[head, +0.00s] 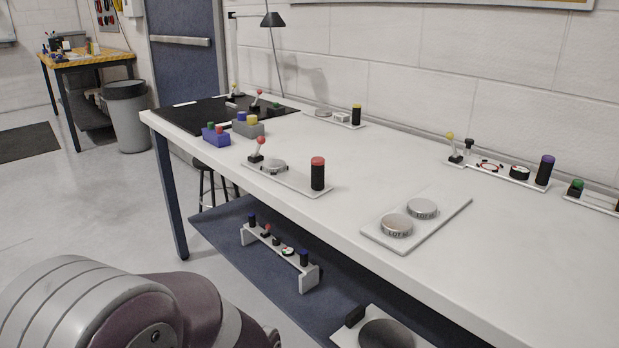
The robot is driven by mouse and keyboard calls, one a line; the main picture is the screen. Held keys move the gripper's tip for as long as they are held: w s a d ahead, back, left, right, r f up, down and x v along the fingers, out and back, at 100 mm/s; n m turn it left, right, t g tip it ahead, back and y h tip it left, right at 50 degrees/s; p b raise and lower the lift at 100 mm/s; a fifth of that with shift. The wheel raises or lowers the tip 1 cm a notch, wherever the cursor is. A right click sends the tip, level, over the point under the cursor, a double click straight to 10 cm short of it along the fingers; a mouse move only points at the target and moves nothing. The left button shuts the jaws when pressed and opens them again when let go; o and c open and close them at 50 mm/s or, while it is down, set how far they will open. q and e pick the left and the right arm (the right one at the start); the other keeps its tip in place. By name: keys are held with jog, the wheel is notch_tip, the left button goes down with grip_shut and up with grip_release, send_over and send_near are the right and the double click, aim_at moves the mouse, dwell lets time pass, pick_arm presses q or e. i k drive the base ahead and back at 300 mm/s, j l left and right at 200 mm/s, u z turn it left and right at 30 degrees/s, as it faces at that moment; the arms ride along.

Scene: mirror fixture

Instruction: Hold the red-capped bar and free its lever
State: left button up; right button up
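The red-capped bar (318,175), a black upright cylinder with a red top, stands at the right end of a white plate (295,184) on the near side of the table. A lever (257,152) with a red ball on a dark base stands at the plate's left end, tilted slightly. A silver disc (273,166) lies between them. Neither gripper is in view; a grey and maroon part of my own arm fills the bottom left. Nothing of mine touches the bar or the lever.
A plate with two silver discs (397,225) lies to the right. A fixture with a purple-capped bar (544,171) is at the back right. Blue (216,135) and grey (248,127) button boxes stand left of the lever. A low shelf (225,227) holds another fixture (279,255). The table's middle is clear.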

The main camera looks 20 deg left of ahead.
aim_at(260, 141)
jog(key=i+j+z, duration=0.15)
jog(key=j, duration=0.25)
jog(key=j+z, duration=0.15)
jog(key=j, duration=0.2)
jog(key=i+j+z, duration=0.15)
jog(key=j, duration=0.3)
jog(key=k, duration=0.05)
